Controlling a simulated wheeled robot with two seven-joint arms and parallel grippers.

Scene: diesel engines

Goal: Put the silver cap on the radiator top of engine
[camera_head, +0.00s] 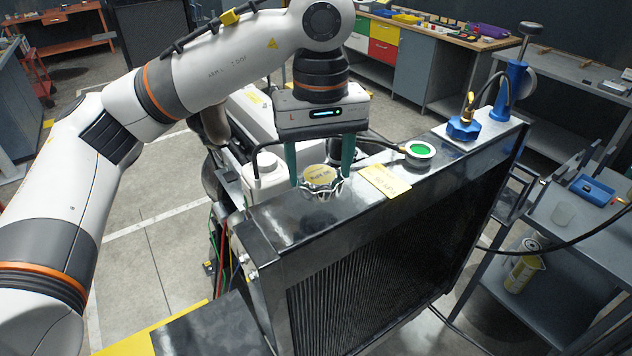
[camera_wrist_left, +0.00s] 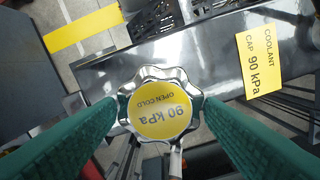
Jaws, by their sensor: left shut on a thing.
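The silver cap (camera_head: 320,182) has a scalloped rim and a yellow "OPEN COLD 90 kPa" label. My left gripper (camera_head: 320,178) points down and is shut on it; in the left wrist view the green fingers touch both sides of the cap (camera_wrist_left: 160,104). The cap is at the near left part of the dark radiator top (camera_head: 290,222). I cannot tell whether it rests on the surface or is just above it. A round filler neck (camera_head: 419,152) with a green centre stands farther along the radiator top. My right gripper is not in view.
A yellow label (camera_head: 384,182) lies between cap and neck; the left wrist view shows its text (camera_wrist_left: 259,62). A blue fitting with a pump-like tool (camera_head: 464,128) stands at the far end of the radiator top. A grey cart (camera_head: 570,215) is at right. A white reservoir (camera_head: 265,170) stands behind the cap.

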